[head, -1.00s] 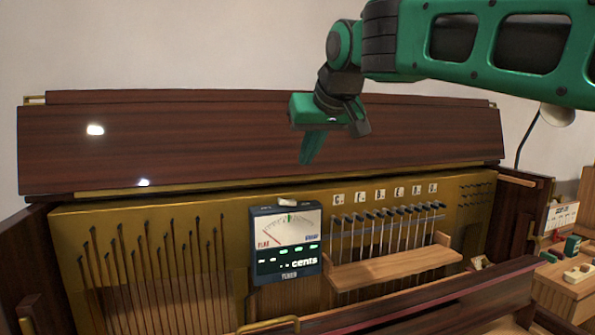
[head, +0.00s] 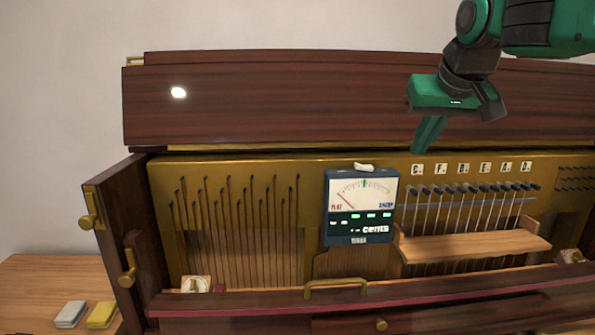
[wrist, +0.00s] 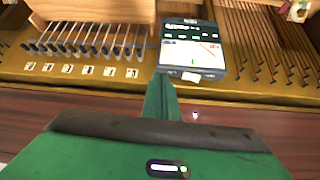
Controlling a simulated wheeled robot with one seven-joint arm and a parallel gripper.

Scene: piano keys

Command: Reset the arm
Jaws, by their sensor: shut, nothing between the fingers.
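My green gripper (head: 428,140) is shut and empty. In the head view it hangs in front of the dark wooden lid, pointing down, above and to the right of the tuner. In the wrist view the closed green fingers (wrist: 161,98) point toward the tuner (wrist: 191,50). The tuner (head: 361,206) is a dark blue box with a needle dial and lit green marks, on the brass plate. A row of tuning pins (head: 470,188) under letter labels stands to its right, with a wooden ledge (head: 475,246) in front.
The raised dark wooden lid (head: 270,105) spans the back. Several dark thin hammers (head: 235,205) stand on the left. A brass handle (head: 336,285) is on the front rail. Grey (head: 70,314) and yellow (head: 102,315) blocks lie on a table at lower left. The wall above is clear.

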